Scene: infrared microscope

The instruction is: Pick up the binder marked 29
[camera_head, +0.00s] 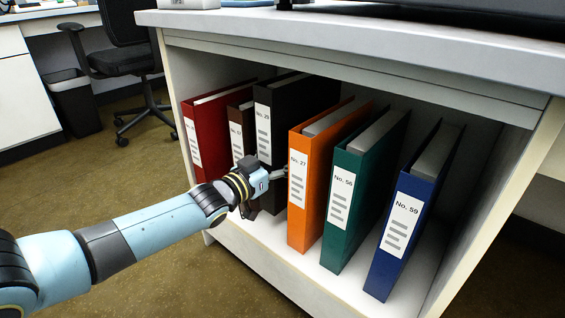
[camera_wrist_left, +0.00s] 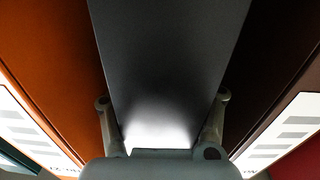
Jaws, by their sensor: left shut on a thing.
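The black binder (camera_head: 263,98), whose white label appears to read No. 29, stands upright in the open cabinet between a brown binder and an orange one. My left gripper (camera_head: 268,182) is shut on the lower part of its spine. The left wrist view shows the dark binder (camera_wrist_left: 170,50) between the two fingers (camera_wrist_left: 162,100), one finger against each side. The gripper hides part of the binder's lower spine in the head view. My right gripper is not in view.
The orange binder No. 27 (camera_head: 310,195) stands close on the right, then green No. 56 (camera_head: 347,185) and blue No. 59 (camera_head: 408,215). The brown binder (camera_head: 237,128) and red binder (camera_head: 196,135) are on the left. The cabinet top (camera_head: 350,40) overhangs them.

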